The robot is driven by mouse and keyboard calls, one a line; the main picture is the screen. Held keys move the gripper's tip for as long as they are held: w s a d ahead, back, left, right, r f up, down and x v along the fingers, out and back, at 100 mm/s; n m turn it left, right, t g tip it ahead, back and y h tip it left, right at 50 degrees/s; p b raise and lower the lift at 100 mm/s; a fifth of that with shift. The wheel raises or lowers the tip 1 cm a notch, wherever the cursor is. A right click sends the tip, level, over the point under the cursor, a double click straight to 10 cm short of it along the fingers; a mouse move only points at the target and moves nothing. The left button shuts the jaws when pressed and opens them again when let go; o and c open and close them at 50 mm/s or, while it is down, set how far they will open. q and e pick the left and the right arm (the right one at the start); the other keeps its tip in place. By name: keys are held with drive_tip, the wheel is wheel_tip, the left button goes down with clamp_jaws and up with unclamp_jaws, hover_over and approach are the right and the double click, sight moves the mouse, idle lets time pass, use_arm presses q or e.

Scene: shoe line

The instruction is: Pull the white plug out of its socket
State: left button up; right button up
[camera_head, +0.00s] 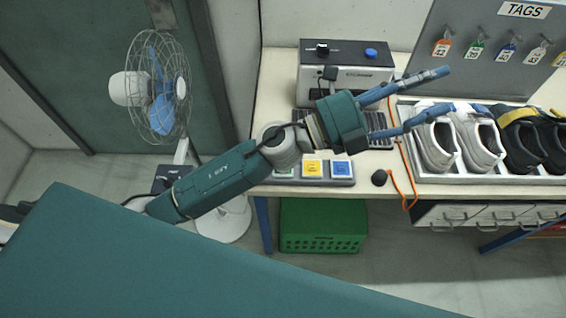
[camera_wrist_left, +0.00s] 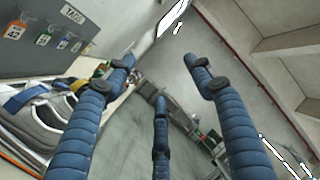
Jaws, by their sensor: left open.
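I cannot make out a white plug or its socket in either view. My left gripper (camera_head: 440,91) reaches in from the left over the workbench, its blue fingers spread and pointing right, above the near left part of the shoe tray. In the left wrist view the fingers of the left gripper (camera_wrist_left: 160,75) stand wide apart with nothing between them. The gripper and wrist hide part of the bench and the dark slotted plate behind them. My right gripper is in neither view.
A grey machine (camera_head: 345,72) with a blue button stands at the back of the bench. Several shoes fill the white tray (camera_head: 500,180). A TAGS board (camera_head: 490,50) rises behind. A fan (camera_head: 158,85) stands left, a green crate (camera_head: 322,225) below. An orange cord (camera_head: 406,180) hangs over the edge.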

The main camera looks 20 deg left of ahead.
use_arm(q)
drive_tip(key=s+d+f+m+g, duration=0.4)
drive_tip(key=s+d+m+g, duration=0.1)
drive_tip(key=m+g, duration=0.35)
drive_tip(key=s+a+f+m+g+y, duration=0.1)
drive_tip(key=a+f+m+g+y, duration=0.2)
drive_tip(key=f, duration=0.5)
drive_tip(key=s+a+f+m+g+y, duration=0.1)
drive_tip(key=s+a+f+m+y, duration=0.1)
drive_tip(key=f+m+y, duration=0.4)
drive_tip(key=w+a+f+y, duration=0.2)
drive_tip(key=a+y, duration=0.1)
drive_tip(key=a, duration=0.5)
drive_tip(key=w+a+f+t+y, duration=0.1)
drive_tip(key=w+a+f+y, duration=0.2)
drive_tip(key=a, duration=0.6)
drive_tip(key=w+a+f+m+y, duration=0.1)
drive_tip(key=w+a+f+y, duration=0.1)
drive_tip(key=a, duration=0.6)
drive_tip(key=shift+w+a+f+t+y, duration=0.1)
drive_tip(key=shift+w+f+t+y, duration=0.1)
drive_tip(key=shift+w+y, duration=0.2)
drive_tip(key=shift+w+a+f+t+y, duration=0.1)
drive_tip(key=shift+w+f+y, duration=0.15)
drive_tip(key=shift+y, duration=0.25)
drive_tip(key=shift+f, duration=0.1)
